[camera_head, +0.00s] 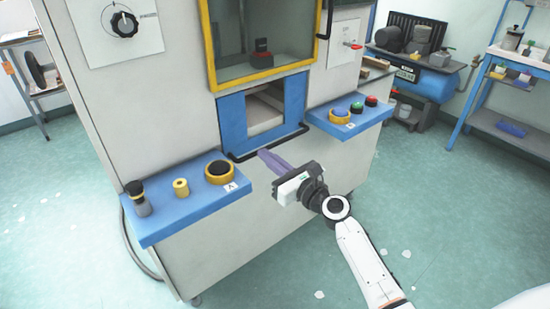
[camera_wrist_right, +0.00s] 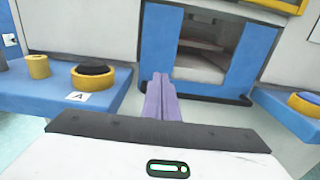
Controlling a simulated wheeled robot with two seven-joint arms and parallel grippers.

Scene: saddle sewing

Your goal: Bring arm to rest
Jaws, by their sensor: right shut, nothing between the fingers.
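My right gripper (camera_head: 272,158) is at the middle of the head view, in front of the machine's blue-framed opening (camera_head: 266,108). Its purple fingers are together with nothing between them. In the right wrist view the shut fingers (camera_wrist_right: 161,90) point toward the lower edge of the opening (camera_wrist_right: 205,50). My right arm comes in from the lower right. My left gripper does not show in either view.
A left blue shelf (camera_head: 190,205) holds a black-topped cylinder, a yellow spool and a yellow ring marked A. A right blue shelf (camera_head: 345,128) holds several coloured buttons. Blue racks (camera_head: 500,85) stand at the far right. The floor (camera_head: 440,215) to the right is mostly clear.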

